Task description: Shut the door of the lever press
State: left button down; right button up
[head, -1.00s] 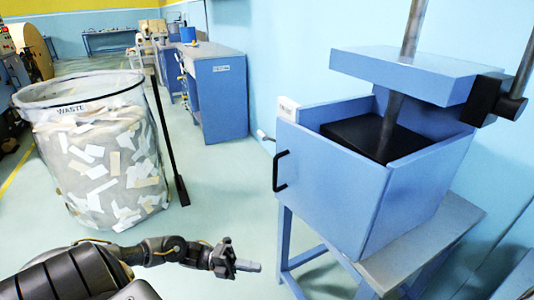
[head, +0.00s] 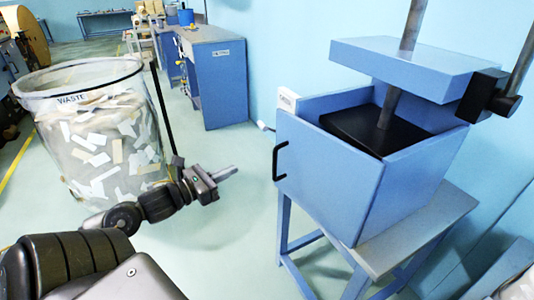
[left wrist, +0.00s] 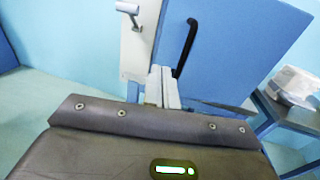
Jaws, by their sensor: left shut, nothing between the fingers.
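The blue lever press (head: 400,215) stands on a blue stand at the right, with its box open at the top. Its front door (head: 325,170) is a blue panel with a black handle (head: 279,161) near its left edge. The door stands close to the box front; I cannot tell whether a small gap is left. A small latch lever (head: 265,127) sticks out at the box's left. My left gripper (head: 230,172) is shut and empty, left of the handle and apart from it. In the left wrist view its fingers (left wrist: 162,87) point toward the door (left wrist: 235,65), below the handle (left wrist: 186,47). My right gripper is out of view.
A blue workbench (head: 215,80) stands behind. The press's black plate (head: 365,128) and shaft are inside the box. Floor between bin and press is clear.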

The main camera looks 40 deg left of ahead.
pick_arm(q)
jog(key=p+x, duration=0.1)
jog(key=x, duration=1.3)
jog(key=shift+p, duration=0.3)
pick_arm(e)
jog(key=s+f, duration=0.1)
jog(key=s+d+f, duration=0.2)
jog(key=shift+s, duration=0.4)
pick_arm(q)
jog(key=shift+f, duration=0.1)
